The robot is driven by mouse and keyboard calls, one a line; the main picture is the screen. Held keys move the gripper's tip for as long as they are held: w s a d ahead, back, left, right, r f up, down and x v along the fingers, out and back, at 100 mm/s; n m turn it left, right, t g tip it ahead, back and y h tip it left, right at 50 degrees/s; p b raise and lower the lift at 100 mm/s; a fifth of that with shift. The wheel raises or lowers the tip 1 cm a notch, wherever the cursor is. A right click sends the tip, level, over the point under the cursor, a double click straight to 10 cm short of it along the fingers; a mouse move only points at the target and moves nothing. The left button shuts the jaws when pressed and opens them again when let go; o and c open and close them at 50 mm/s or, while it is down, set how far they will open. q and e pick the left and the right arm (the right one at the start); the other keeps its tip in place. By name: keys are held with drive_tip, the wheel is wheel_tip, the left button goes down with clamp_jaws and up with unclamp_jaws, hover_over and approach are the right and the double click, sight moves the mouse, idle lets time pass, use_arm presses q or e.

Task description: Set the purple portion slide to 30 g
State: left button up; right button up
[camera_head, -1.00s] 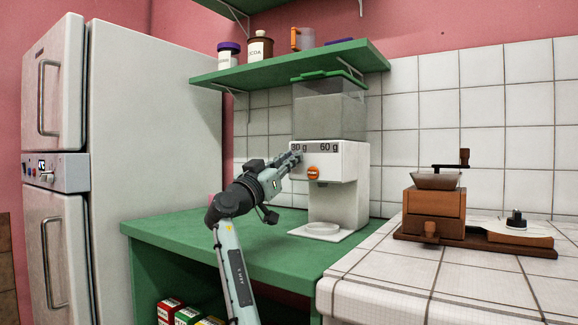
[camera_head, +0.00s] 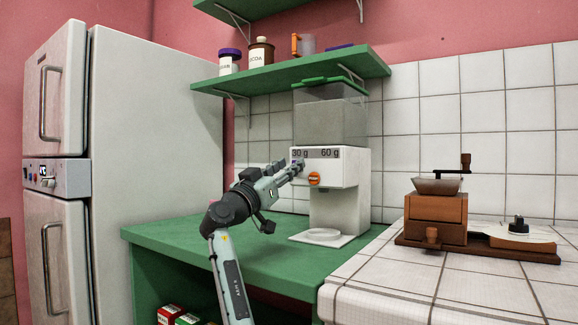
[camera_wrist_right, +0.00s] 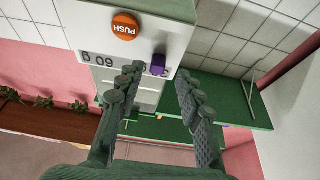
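The white dispenser (camera_head: 340,205) stands on the green counter, with a clear hopper above its front panel. The panel carries a "30 g" label (camera_head: 300,154) at left and a "60 g" label (camera_head: 330,153) at right. The purple portion slide (camera_wrist_right: 158,65) sits near the "30 g" end; in the head view it (camera_head: 299,163) is mostly behind my fingers. My right gripper (camera_head: 296,169) is at the panel's left end, just below "30 g". In the wrist view its fingers (camera_wrist_right: 158,72) are open, with the slide between the tips. Contact is unclear. My left gripper is out of view.
An orange PUSH button (camera_head: 314,179) is close to the right of my fingers. A green shelf (camera_head: 285,72) with jars hangs above. A wooden grinder (camera_head: 436,215) stands on the tiled counter at right.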

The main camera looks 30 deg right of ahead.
drive_tip(key=v, duration=1)
drive_tip(key=shift+a+f, duration=0.2)
drive_tip(key=shift+a, duration=0.2)
drive_tip(key=shift+s, duration=0.1)
